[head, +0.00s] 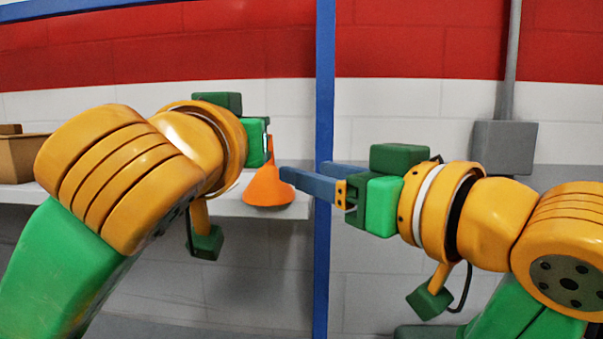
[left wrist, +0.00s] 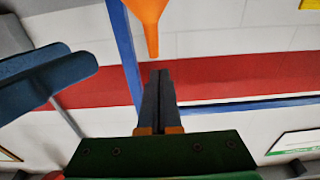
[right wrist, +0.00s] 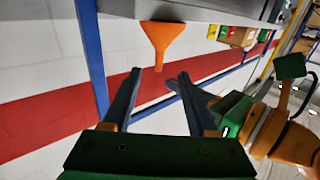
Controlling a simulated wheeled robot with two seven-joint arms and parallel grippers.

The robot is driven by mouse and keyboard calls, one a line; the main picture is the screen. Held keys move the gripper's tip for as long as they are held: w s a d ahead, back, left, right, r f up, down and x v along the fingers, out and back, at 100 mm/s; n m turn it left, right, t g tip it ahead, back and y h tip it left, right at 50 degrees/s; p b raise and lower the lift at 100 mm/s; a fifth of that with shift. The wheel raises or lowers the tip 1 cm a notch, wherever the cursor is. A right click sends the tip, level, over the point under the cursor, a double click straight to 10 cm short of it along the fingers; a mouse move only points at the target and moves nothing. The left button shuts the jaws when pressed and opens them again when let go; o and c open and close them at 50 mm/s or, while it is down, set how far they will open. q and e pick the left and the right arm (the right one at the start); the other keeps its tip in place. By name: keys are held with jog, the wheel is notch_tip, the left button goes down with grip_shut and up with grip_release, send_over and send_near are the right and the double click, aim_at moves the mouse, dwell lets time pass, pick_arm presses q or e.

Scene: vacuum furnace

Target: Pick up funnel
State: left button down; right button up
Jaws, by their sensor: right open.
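The orange funnel (head: 268,190) stands wide end down, spout up, near the shelf's front edge. It also shows in the left wrist view (left wrist: 147,12) and the right wrist view (right wrist: 162,42). My right gripper (head: 285,174) is open, its blue-grey fingers pointing left at the funnel's right side. In the right wrist view, the funnel's spout end lies just beyond the gap between these fingertips (right wrist: 160,72). My left gripper's fingers (left wrist: 159,72) are together and empty, close to the spout tip; they are mostly hidden in the head view.
The pale shelf (head: 230,206) carries a cardboard box (head: 22,157) at the far left. A blue upright post (head: 325,80) stands behind my right fingers. A grey box with a pipe (head: 503,146) is on the wall at right. My two grippers are close together.

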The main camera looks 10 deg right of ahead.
aim_at(271, 162)
pick_arm(q)
jog(key=shift+w+d, duration=0.1)
pick_arm(e)
jog(key=shift+w, duration=0.1)
jog(key=x, duration=1.2)
jog(key=shift+f, duration=0.1)
grip_shut()
pick_arm(q)
jog(key=shift+r, duration=0.6)
